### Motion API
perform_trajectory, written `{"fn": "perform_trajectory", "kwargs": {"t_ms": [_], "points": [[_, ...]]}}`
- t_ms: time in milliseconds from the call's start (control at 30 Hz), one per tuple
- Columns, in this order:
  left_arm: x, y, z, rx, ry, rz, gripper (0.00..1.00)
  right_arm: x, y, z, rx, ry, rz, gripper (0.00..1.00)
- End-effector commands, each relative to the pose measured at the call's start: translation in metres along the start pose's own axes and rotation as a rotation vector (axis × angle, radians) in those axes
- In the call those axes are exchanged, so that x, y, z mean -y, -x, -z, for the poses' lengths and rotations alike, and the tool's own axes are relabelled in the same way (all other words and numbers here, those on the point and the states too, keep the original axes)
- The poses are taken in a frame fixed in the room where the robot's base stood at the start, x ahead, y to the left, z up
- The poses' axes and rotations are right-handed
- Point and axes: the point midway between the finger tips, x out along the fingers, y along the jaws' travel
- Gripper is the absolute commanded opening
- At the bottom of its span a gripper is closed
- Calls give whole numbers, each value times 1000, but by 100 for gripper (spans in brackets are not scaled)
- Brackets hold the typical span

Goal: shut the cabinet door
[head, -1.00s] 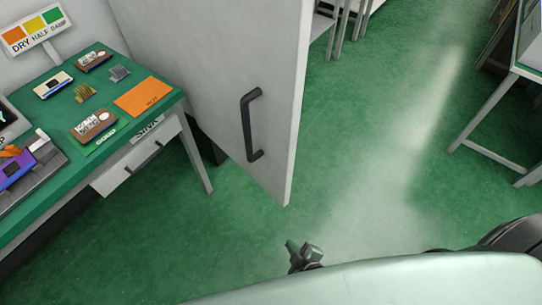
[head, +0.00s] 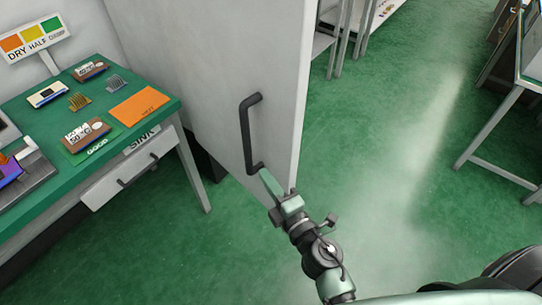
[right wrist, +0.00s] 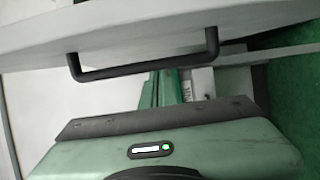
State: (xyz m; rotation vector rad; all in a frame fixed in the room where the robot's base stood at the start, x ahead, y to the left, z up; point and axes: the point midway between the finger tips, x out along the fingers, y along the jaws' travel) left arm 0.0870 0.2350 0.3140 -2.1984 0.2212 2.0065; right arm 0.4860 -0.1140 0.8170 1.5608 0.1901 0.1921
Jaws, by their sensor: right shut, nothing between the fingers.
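The cabinet door (head: 215,80) is a tall pale grey panel with a black bar handle (head: 247,135) near its right edge. It appears to stand out into the room, its edge turned towards me; its hinge side is not clear. My right gripper (head: 268,182) is shut and empty, its tip close to the handle's lower end. In the right wrist view, the handle (right wrist: 140,72) crosses just ahead of the gripper's green fingers (right wrist: 168,90), below the pale door (right wrist: 150,28). Whether they touch, I cannot tell. My left gripper is not in view.
A green-topped workbench (head: 150,116) with a drawer (head: 132,178), small boards and a sign stands at the left, close to the door. Another table (head: 500,110) stands at the far right. The green floor (head: 390,150) between is clear.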

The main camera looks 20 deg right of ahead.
Motion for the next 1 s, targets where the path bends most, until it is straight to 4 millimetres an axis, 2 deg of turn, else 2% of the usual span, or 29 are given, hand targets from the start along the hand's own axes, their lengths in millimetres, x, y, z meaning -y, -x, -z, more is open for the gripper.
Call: {"fn": "perform_trajectory", "kwargs": {"t_ms": [100, 200, 300, 500, 1000], "points": [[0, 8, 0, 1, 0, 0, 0, -3, -28, 0, 1, -2, -2, 0], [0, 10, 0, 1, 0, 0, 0, -2, -45, -2, 1, 0, 0, 0], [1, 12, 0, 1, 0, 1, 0, 0, -46, -20, 2, 2, 1, 0], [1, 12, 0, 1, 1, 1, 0, 1, -50, -36, 0, 0, 2, 0], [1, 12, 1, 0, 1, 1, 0, 2, -51, -42, -7, -1, 1, 0]]}}
